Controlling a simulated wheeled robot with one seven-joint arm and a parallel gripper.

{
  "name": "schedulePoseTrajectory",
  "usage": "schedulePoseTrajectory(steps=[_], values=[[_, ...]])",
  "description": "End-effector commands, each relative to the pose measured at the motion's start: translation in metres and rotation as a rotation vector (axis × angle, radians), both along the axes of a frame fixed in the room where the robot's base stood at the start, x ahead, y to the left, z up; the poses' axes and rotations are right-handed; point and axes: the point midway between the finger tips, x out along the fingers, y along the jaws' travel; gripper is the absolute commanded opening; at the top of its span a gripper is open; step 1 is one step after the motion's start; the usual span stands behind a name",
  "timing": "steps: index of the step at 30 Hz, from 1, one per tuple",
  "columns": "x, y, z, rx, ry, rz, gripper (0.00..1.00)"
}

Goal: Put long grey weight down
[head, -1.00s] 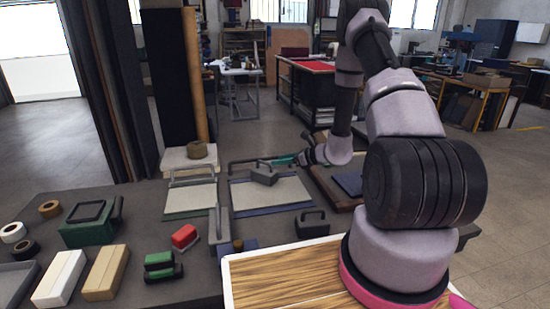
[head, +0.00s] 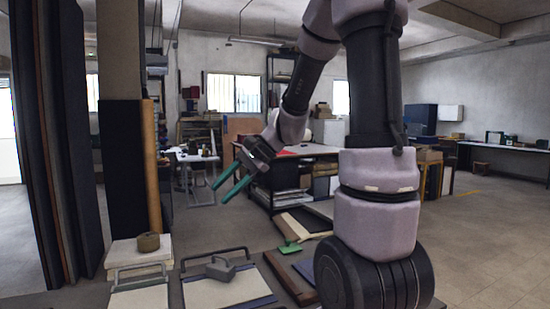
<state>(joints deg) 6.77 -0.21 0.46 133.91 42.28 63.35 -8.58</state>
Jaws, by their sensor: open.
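The long grey weight (head: 220,268) is a dark grey block with angled ends. It rests on a cream board (head: 205,293) with a dark blue front strip and a dark handle bar along its back. My gripper (head: 218,194) has two teal fingers, spread apart with nothing between them. It hangs in the air above the weight, clear of it, and points down to the left.
The air around my gripper is free.

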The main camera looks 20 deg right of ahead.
Motion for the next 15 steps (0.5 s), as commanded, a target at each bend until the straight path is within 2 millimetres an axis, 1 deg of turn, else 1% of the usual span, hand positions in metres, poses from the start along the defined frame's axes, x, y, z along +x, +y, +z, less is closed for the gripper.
schedulePoseTrajectory(steps=[1, 6, 9, 12, 15], values=[[-0.017, -0.002, 0.015, -0.065, -0.059, 0.044, 0.47], [-0.066, -0.02, 0.046, -0.295, -0.232, 0.167, 0.47], [-0.091, -0.034, 0.062, -0.432, -0.338, 0.222, 0.47], [-0.112, -0.05, 0.076, -0.56, -0.437, 0.259, 0.47], [-0.128, -0.062, 0.086, -0.661, -0.516, 0.282, 0.47]])
